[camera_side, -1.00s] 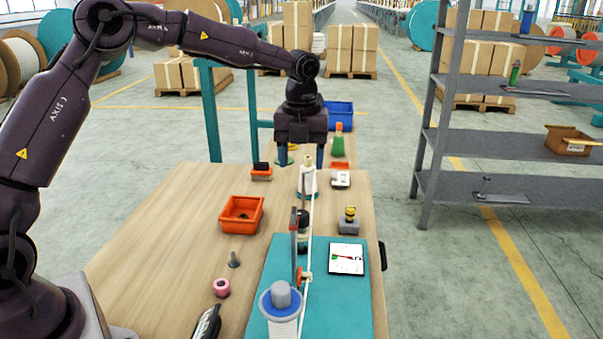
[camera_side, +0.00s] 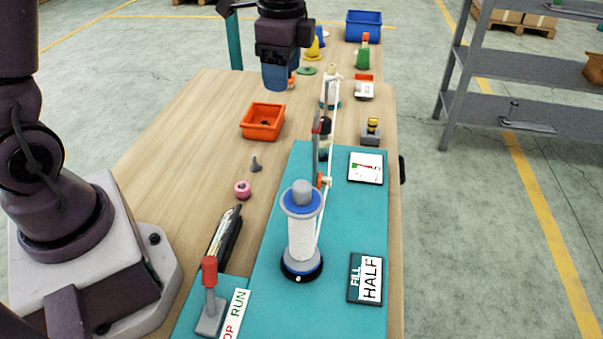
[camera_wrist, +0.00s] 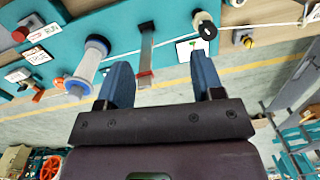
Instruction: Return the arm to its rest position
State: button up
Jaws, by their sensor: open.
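My gripper (camera_side: 275,88) hangs pointing down above the far left part of the wooden table, past the orange bin. In the wrist view my gripper (camera_wrist: 162,78) has its two blue fingers wide apart with nothing held between them. The white rope (camera_side: 322,205) runs from the near spool (camera_side: 302,235) along the teal board to a far white post (camera_side: 330,88). The spool is upright, with a blue rim and grey top. It also shows in the wrist view (camera_wrist: 86,68). My gripper is apart from the rope and spool.
An orange bin (camera_side: 262,121) stands left of the rope. A red-topped lever (camera_side: 209,290) stands by the RUN label at the front. A FILL HALF sign (camera_side: 366,279) lies right of the spool. A grey shelf (camera_side: 510,100) stands right of the table. The table's left side is mostly clear.

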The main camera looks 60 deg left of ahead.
jog(key=s+d+r+n+t, duration=0.1)
jog(key=s+r+n, duration=0.3)
jog(key=s, duration=0.5)
jog(key=s+d+r+n+t, duration=0.1)
jog(key=s+r+n+t, duration=0.3)
jog(key=s, duration=0.5)
jog(key=shift+n+h, duration=0.4)
jog(key=shift+n, duration=0.6)
